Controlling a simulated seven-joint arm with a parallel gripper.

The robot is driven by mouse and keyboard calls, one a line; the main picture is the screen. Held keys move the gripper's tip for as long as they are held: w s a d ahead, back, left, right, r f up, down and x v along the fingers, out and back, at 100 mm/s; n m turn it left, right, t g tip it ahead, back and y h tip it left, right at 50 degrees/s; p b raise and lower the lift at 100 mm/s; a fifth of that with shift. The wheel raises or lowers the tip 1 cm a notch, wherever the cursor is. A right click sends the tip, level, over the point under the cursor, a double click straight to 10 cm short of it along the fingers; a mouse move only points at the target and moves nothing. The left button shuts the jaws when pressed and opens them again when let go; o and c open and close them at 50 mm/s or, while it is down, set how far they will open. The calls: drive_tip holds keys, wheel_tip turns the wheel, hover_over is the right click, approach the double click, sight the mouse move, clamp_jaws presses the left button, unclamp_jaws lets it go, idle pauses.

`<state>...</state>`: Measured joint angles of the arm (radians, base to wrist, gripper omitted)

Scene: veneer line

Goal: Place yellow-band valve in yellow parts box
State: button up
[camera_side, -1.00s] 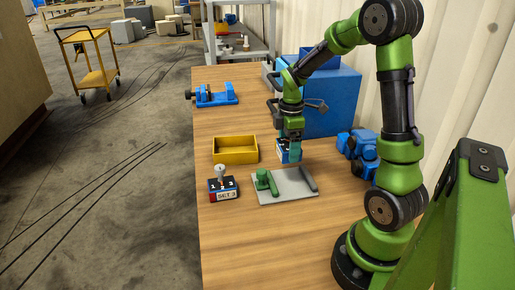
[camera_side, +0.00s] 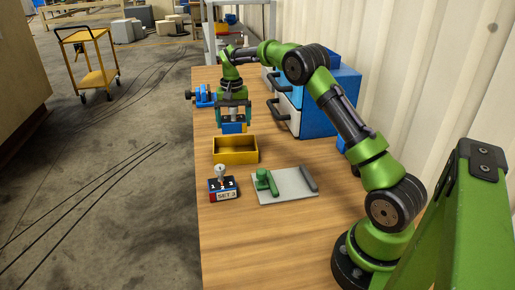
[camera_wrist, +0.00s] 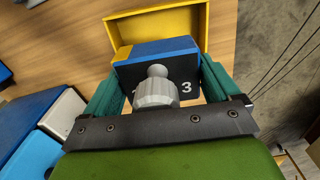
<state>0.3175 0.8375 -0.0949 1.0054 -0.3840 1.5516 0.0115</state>
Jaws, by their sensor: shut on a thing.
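My gripper (camera_side: 233,119) is shut on a valve (camera_side: 233,127), a blue-topped block held just behind and above the yellow parts box (camera_side: 237,159). A little yellow shows on the valve's lower right in the side view. In the wrist view, the valve (camera_wrist: 160,47) has a dark face with a "3" and a grey knob, between the teal fingers of my gripper (camera_wrist: 163,78). The yellow box (camera_wrist: 204,25) lies just beyond it there. In the side view the box is open-topped and looks empty.
A similar block with a grey knob and a "SET 2" label (camera_side: 223,190) stands in front of the box. A grey plate (camera_side: 290,188) with a green handle lies to its right. A blue vice (camera_side: 203,97) is behind, and a blue drawer cabinet (camera_side: 330,105) stands right.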

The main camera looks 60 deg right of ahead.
wheel_tip(320, 180, down, 10)
drive_tip(key=shift+r, duration=0.1)
idle(0.4)
drive_tip(key=shift+f, duration=0.2)
drive_tip(key=o, duration=1.3)
drive_tip(key=shift+c, duration=0.2)
wheel_tip(320, 180, up, 12)
drive_tip(key=shift+r, duration=0.1)
drive_tip(key=s+a+r+n+t, duration=0.3)
drive_tip(key=s+a+r+t, duration=0.1)
drive_tip(key=s+a+r, duration=0.9)
drive_tip(key=s+a+f+n+t+y, duration=0.2)
drive_tip(key=s+a, duration=0.8)
drive_tip(key=s, duration=0.5)
drive_tip(key=shift+s+f+n+t, duration=0.15)
drive_tip(key=shift+n+t, duration=0.35)
drive_tip(key=shift+t, duration=0.1)
